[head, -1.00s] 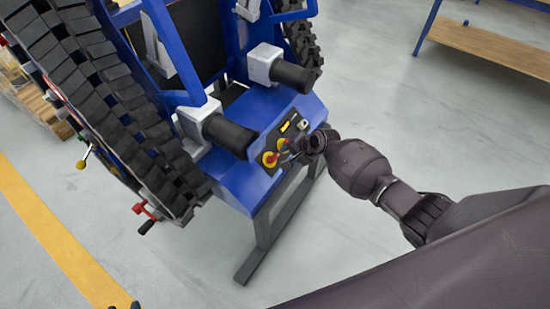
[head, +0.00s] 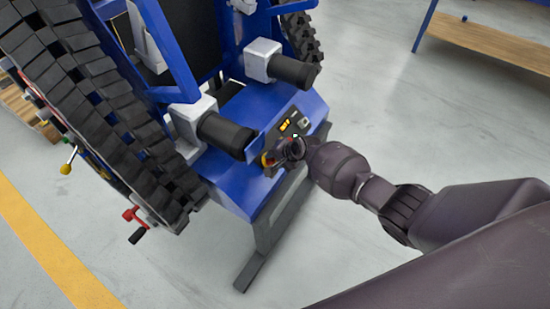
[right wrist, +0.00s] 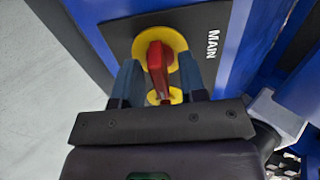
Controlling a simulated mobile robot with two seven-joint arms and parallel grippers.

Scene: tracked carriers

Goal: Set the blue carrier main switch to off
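The blue carrier (head: 245,195) stands with its control panel facing me. In the right wrist view, the main switch (right wrist: 158,68) is a red handle on a yellow disc, beside the word MAIN. The handle runs nearly along the fingers. My right gripper (right wrist: 158,82) is open, with one finger on each side of the red handle and visible gaps. In the head view, the right gripper (head: 280,156) is at the panel and hides most of the switch; a yellow edge (head: 266,160) shows. My left gripper is not in view.
Black cylinders (head: 226,134) jut out behind the panel, and a black track (head: 100,105) is at the left. A wooden-topped bench (head: 490,45) stands far right.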

